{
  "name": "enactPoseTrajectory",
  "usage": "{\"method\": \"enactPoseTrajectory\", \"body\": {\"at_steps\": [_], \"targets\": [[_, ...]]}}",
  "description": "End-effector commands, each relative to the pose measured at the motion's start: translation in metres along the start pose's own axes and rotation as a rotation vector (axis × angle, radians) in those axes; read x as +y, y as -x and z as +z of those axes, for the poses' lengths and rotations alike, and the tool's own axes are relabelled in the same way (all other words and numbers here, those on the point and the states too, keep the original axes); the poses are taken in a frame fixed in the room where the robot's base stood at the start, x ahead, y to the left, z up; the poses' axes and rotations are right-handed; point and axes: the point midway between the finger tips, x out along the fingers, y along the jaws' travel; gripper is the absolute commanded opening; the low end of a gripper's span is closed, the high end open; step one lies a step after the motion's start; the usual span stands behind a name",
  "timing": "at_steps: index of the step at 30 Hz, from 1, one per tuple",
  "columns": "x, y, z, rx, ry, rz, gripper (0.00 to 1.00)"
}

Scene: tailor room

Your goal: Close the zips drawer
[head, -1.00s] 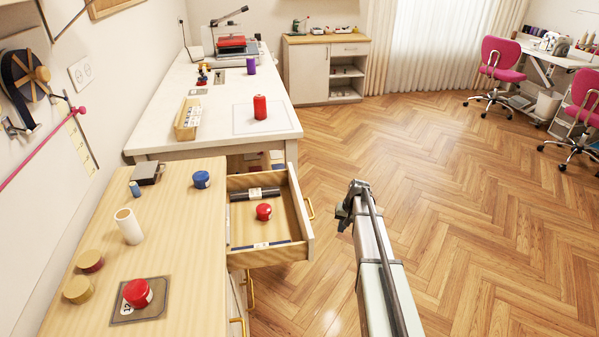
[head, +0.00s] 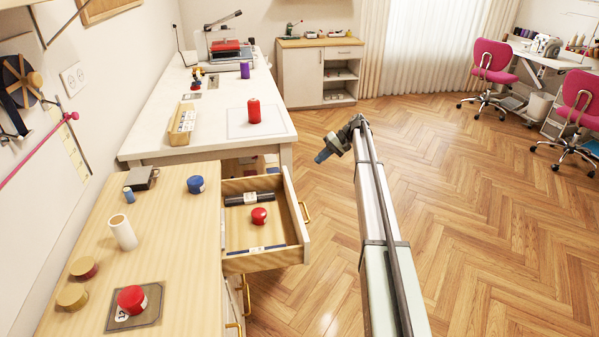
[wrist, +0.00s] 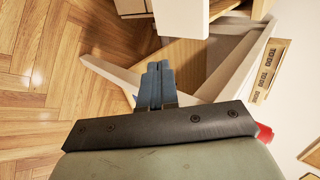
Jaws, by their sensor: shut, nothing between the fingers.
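A drawer of the wooden cabinet (head: 170,240) stands pulled out, with its pale front (head: 295,215) and brass handle (head: 306,212) facing right. I cannot read a name on it. A red round tin (head: 259,216), a dark roll (head: 250,198) and a flat blue piece with a pale label (head: 258,249) lie in it. My gripper (head: 320,157) is shut and empty, in the air right of and beyond the drawer front, apart from the handle. Its blue-grey fingers (wrist: 155,78) lie together in the wrist view.
A white table (head: 215,120) with a red spool (head: 254,111) stands behind the cabinet. More brass handles (head: 247,297) show below the open drawer. The cabinet top holds a blue tin (head: 195,184) and other items. Open floor (head: 460,220) lies to the right.

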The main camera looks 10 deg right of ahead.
Motion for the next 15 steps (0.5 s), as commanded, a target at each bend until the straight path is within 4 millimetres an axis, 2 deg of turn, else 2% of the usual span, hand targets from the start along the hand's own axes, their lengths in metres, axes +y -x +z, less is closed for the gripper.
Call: {"method": "enactPoseTrajectory", "body": {"at_steps": [5,15], "targets": [[0.0,-0.015,0.0,0.0,0.007,0.002,0.0],[0.001,-0.074,0.0,0.001,0.006,0.003,0.0]]}}
